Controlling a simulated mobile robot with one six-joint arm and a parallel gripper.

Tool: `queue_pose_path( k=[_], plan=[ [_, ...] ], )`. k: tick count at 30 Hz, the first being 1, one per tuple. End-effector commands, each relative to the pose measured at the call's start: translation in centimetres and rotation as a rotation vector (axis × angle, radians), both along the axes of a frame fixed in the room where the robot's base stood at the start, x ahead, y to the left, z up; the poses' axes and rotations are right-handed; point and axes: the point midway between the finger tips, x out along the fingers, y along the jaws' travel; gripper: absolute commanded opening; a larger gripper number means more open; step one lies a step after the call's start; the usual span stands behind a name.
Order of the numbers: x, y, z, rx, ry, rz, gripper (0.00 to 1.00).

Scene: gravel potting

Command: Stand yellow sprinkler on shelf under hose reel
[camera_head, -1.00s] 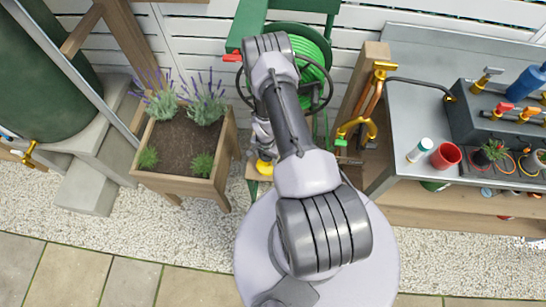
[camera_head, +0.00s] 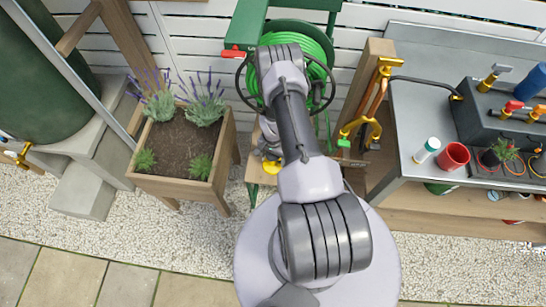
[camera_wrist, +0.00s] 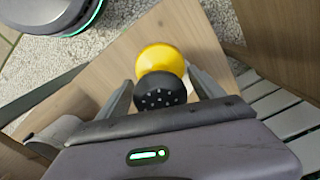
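The yellow sprinkler (camera_wrist: 160,60), with a black dotted end (camera_wrist: 160,92), sits between the two fingers of my gripper (camera_wrist: 159,74) in the wrist view. The sprinkler also shows as a small yellow shape in the head view (camera_head: 271,166), over the wooden shelf (camera_head: 256,174). The shelf board lies behind the sprinkler in the wrist view; whether the sprinkler touches it I cannot tell. The green hose reel (camera_head: 322,50) is above, partly hidden by my arm.
A wooden planter (camera_head: 180,178) with lavender stands left of the shelf. A metal-topped bench (camera_head: 410,110) with a red cup (camera_head: 450,157) stands to the right. Yellow-handled tools (camera_head: 362,128) hang by a wooden post between shelf and bench. Gravel (camera_head: 150,230) lies in front.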

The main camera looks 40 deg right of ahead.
Motion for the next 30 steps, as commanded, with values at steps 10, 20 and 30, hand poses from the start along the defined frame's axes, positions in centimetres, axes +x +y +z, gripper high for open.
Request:
queue_pose_path(
  k=[10, 20, 30],
  plan=[
    [0.1, -0.1, 2.9, -0.002, -0.002, 0.000, 0.77],
    [0.1, 0.0, 11.3, 0.000, 0.000, -0.001, 0.77],
    [0.0, 0.0, 12.3, 0.001, 0.000, 0.000, 0.77]
  ],
)
